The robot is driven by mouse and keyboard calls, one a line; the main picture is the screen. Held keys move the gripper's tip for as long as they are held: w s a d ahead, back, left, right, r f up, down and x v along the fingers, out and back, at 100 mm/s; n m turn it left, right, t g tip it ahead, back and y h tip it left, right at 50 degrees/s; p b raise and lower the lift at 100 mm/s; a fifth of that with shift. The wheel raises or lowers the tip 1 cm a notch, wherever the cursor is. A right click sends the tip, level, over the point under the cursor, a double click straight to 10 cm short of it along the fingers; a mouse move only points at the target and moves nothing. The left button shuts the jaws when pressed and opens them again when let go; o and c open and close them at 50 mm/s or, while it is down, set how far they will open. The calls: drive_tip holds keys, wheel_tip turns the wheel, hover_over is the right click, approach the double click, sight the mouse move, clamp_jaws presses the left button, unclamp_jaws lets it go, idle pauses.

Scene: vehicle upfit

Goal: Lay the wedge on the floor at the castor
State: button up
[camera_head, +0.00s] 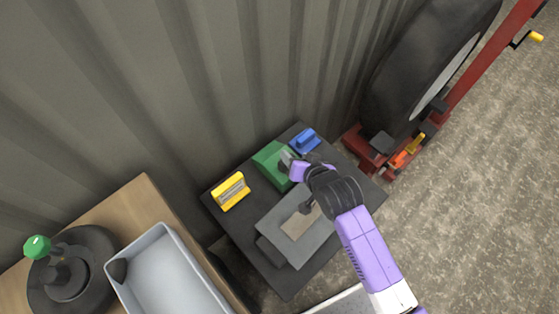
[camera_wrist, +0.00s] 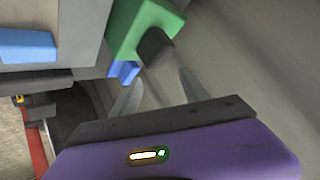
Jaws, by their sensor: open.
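A green block (camera_head: 271,166) with a dark knob (camera_wrist: 155,47) stands on a dark-topped table; it looks like the wedge, but its shape is not fully clear. It also shows in the wrist view (camera_wrist: 135,28). My gripper (camera_head: 288,162) is over the right side of the green block. In the wrist view my gripper (camera_wrist: 160,95) has its fingers apart, with nothing between them; the dark knob is just beyond the tips. The castor cannot be picked out clearly; a red wheeled stand (camera_head: 362,147) holds a big tyre (camera_head: 405,75) at upper right.
The dark table (camera_head: 287,280) also carries a yellow block (camera_head: 230,191), a blue block (camera_head: 304,141) and a grey box-like piece (camera_head: 270,222). A corrugated wall (camera_head: 200,80) stands behind. A grey bin (camera_head: 165,275) is at lower left. Concrete floor (camera_head: 480,210) is clear at right.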

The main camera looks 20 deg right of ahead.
sight(268, 161)
drive_tip(key=w+r+m+g+p, duration=0.3)
drive_tip(key=w+r+m+g, duration=0.15)
drive_tip(key=w, duration=0.45)
drive_tip(key=s+m+g, duration=0.1)
drive_tip(key=s+f+m+g, duration=0.1)
drive_tip(key=s+g, duration=0.1)
drive_tip(key=s+a+f+m+g, duration=0.1)
drive_tip(key=s+g, duration=0.1)
drive_tip(key=shift+s+a+f+m, duration=0.1)
drive_tip(key=shift+m, duration=0.15)
drive_tip(key=shift+s+f+g, duration=0.1)
drive_tip(key=shift+s+g, duration=0.2)
drive_tip(key=shift+g, duration=0.05)
drive_tip(key=shift+s+f, duration=0.15)
drive_tip(key=shift+f, duration=0.15)
drive_tip(key=shift+a+f, duration=0.2)
drive_tip(key=shift+f, duration=3.35)
clamp_jaws()
drive_tip(key=shift+r, duration=0.15)
